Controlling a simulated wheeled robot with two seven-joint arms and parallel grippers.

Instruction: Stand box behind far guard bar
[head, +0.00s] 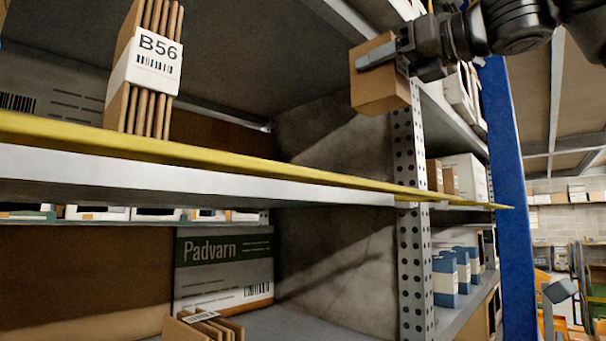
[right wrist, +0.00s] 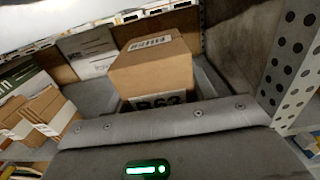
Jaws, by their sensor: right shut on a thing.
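My right gripper (head: 385,58) comes in from the upper right of the head view and is shut on a small brown cardboard box (head: 380,92). It holds the box in the air, above the yellow guard bar (head: 230,162) and near the perforated post. In the right wrist view the box (right wrist: 152,68) has a white label on top and a partly hidden label reading about B62. The yellow bar runs along the shelf's front edge and past the post; I cannot tell whether its far stretch (head: 462,202) is a separate bar. My left gripper is not in view.
A bundle of cartons labelled B56 (head: 145,70) stands at left behind the bar. The grey perforated post (head: 412,130) and blue upright (head: 508,150) are close to the held box. Brown boxes (head: 442,177) stand in the far bay. A Padvarn box (head: 224,265) is below.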

